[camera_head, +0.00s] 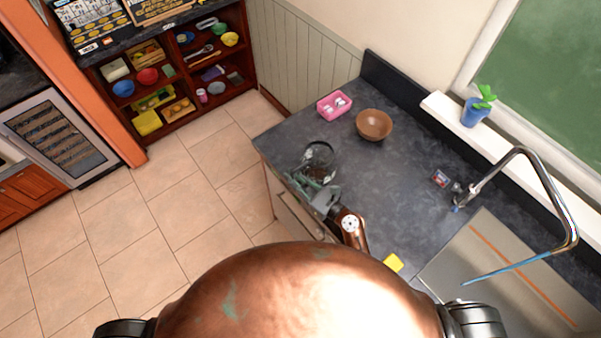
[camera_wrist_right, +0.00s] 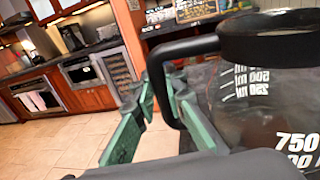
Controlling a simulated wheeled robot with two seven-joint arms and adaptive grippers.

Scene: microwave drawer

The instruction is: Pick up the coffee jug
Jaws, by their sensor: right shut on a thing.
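The coffee jug (camera_head: 320,157) is a clear glass jug on the dark countertop (camera_head: 400,185), near its left edge. In the right wrist view the jug (camera_wrist_right: 265,95) fills the right side, with a black rim, white volume marks and a black handle (camera_wrist_right: 166,75). My right gripper (camera_head: 308,188) reaches the jug from the front. In the right wrist view its green fingers (camera_wrist_right: 158,100) are closed around the lower handle. I cannot tell whether the jug is clear of the counter. My left gripper is not in view.
A brown bowl (camera_head: 374,125) and a pink box (camera_head: 334,105) stand behind the jug. A sink (camera_head: 500,270) with a tall faucet (camera_head: 520,165) is at the right, and a yellow sponge (camera_head: 392,263) lies near the front. The tiled floor (camera_head: 190,215) at left is clear.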

